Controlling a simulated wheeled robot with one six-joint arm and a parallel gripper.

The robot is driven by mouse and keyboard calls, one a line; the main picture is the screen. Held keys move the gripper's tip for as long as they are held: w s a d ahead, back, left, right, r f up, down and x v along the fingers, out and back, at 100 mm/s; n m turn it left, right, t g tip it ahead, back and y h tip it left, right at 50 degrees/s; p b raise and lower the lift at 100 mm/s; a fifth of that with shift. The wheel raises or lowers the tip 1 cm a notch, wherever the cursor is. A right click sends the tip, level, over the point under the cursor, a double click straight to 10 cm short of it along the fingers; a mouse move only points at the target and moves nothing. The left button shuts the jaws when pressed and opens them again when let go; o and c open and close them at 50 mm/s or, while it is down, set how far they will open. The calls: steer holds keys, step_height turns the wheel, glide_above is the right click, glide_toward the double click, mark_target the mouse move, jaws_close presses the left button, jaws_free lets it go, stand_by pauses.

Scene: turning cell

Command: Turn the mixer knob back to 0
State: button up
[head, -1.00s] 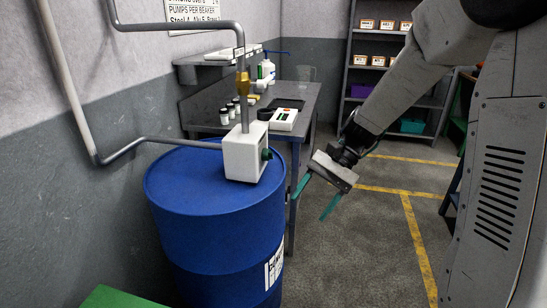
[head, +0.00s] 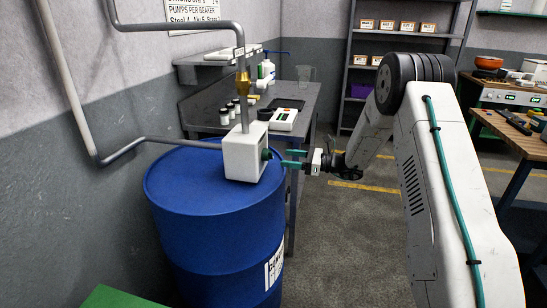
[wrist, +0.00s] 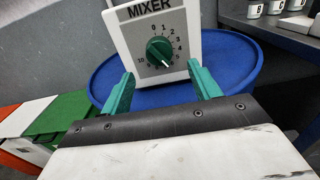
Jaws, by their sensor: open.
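The white mixer box (head: 243,158) stands on the blue drum. Its dark green round knob (head: 266,154) faces my gripper. In the wrist view the knob (wrist: 159,51) sits inside a ring of numbers, with 0 at the top, under the word MIXER. A pale pointer mark shows on the knob's lower part, away from the 0; its exact number I cannot read. My gripper (head: 284,158) is open and empty, level with the knob and just to its right. In the wrist view the green fingers of my gripper (wrist: 160,73) point at the knob, one on each side, apart from it.
The blue drum (head: 215,225) is below the box. A grey bench (head: 300,101) with small jars and a device is behind. Open floor lies to the right of the drum.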

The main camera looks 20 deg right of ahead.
mark_target(268, 155)
steer(key=x, duration=0.6)
steer(key=shift+w+a, duration=0.1)
steer(key=shift+a, duration=0.1)
steer(key=shift+c, duration=0.3)
steer(key=c, duration=0.9)
